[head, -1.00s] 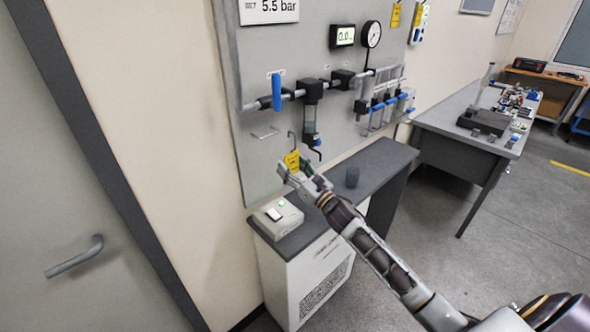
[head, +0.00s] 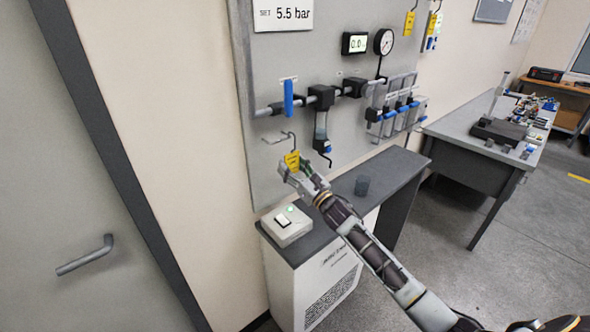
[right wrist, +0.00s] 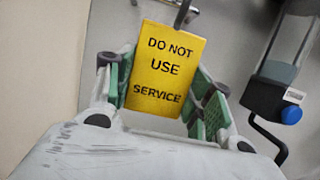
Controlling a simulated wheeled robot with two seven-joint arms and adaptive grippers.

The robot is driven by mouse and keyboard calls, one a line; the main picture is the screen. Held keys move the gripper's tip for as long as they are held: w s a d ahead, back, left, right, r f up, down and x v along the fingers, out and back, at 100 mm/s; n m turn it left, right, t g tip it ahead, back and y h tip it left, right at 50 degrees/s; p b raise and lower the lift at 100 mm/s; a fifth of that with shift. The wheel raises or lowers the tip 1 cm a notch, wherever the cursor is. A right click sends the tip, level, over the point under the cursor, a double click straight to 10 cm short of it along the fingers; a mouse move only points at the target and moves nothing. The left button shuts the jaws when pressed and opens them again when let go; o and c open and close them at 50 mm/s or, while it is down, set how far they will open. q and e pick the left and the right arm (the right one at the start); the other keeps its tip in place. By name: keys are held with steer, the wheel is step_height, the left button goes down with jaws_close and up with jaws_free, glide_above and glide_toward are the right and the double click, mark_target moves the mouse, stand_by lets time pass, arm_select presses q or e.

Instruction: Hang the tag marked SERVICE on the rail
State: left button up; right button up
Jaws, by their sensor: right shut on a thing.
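The yellow SERVICE tag (head: 292,160) is upright in my right gripper (head: 295,170), with its dark wire hook rising above it. In the right wrist view the tag (right wrist: 165,72) reads "DO NOT USE SERVICE" and stands between the green finger pads of my right gripper (right wrist: 163,95). The hook (right wrist: 183,12) is cut off by the top edge there. A small wire rail (head: 271,140) sticks out from the grey panel, just left of the hook in the head view. The hook top looks close to the rail's right end; I cannot tell whether they touch. My left gripper is out of view.
A pipe with a blue-handled valve (head: 289,98) runs above the rail. A filter bowl (head: 321,128) hangs just right of the tag. Another yellow tag (head: 409,23) hangs at upper right.

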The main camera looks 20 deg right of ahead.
mark_target(278, 159)
steer(key=shift+w+a, duration=0.35)
steer(key=shift+w, duration=0.55)
steer(key=shift+w+a, duration=0.3)
steer(key=shift+w, duration=0.55)
steer(key=shift+f+b, duration=0.7)
steer(key=shift+b, duration=0.2)
steer(key=shift+f+b, duration=0.4)
steer(key=shift+f, duration=0.05)
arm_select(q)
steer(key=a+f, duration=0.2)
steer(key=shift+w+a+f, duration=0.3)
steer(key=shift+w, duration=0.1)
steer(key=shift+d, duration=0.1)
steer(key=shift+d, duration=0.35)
arm_select(e)
steer(key=o, duration=0.9)
steer(key=shift+s, duration=0.1)
